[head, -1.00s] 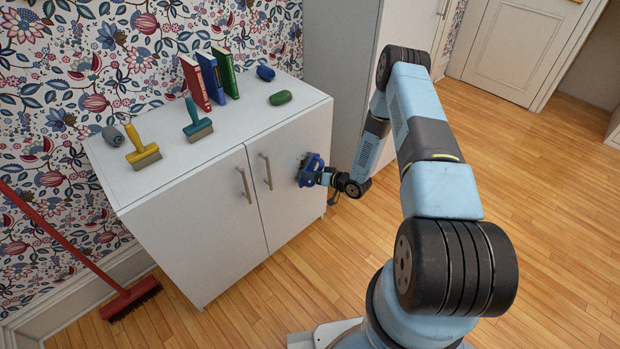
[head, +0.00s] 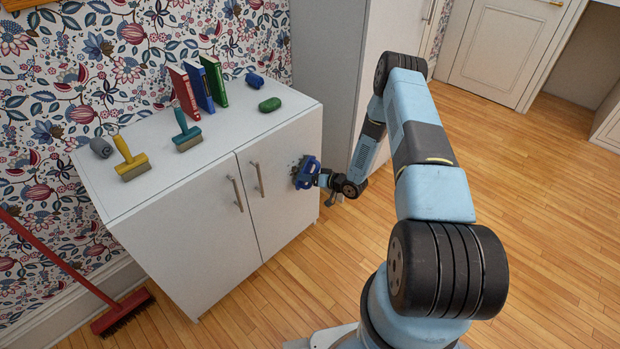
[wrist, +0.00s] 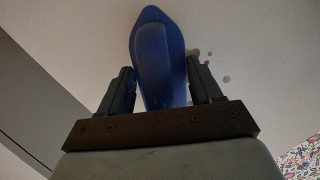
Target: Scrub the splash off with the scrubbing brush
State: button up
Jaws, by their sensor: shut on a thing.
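My gripper (wrist: 160,90) is shut on the blue scrubbing brush (wrist: 157,50) in the wrist view. In the head view the brush (head: 307,172) is held against, or very close to, the right door of the white cabinet (head: 285,150); contact cannot be told for sure. The splash (wrist: 208,65) shows as several small grey-brown spots on the pale door, just right of the brush in the wrist view. A few dark marks also show by the brush's upper left in the head view. The brush hides part of the door.
On the cabinet top stand red (head: 184,93), blue (head: 213,81) and green books, a yellow-handled brush (head: 130,160), a teal-handled brush (head: 186,132), a grey roll, a blue item and a green item (head: 270,105). A red broom (head: 122,312) leans at the left. Floor is clear at right.

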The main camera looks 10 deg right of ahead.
aim_at(316, 172)
jog(key=shift+s+a, duration=0.95)
jog(key=shift+a, duration=0.3)
jog(key=shift+s+a, duration=0.45)
jog(key=shift+a, duration=0.35)
jog(key=shift+s+a, duration=0.4)
jog(key=shift+a, duration=0.35)
jog(key=shift+r, duration=1.5)
jog(key=shift+w+d, duration=0.5)
jog(key=shift+d, duration=0.35)
jog(key=shift+w+d, duration=0.45)
jog(key=shift+d, duration=0.35)
jog(key=shift+w+d, duration=0.55)
jog(key=shift+d, duration=0.2)
jog(key=shift+w+d, duration=0.55)
jog(key=shift+d, duration=0.15)
jog(key=shift+s+a, duration=0.1)
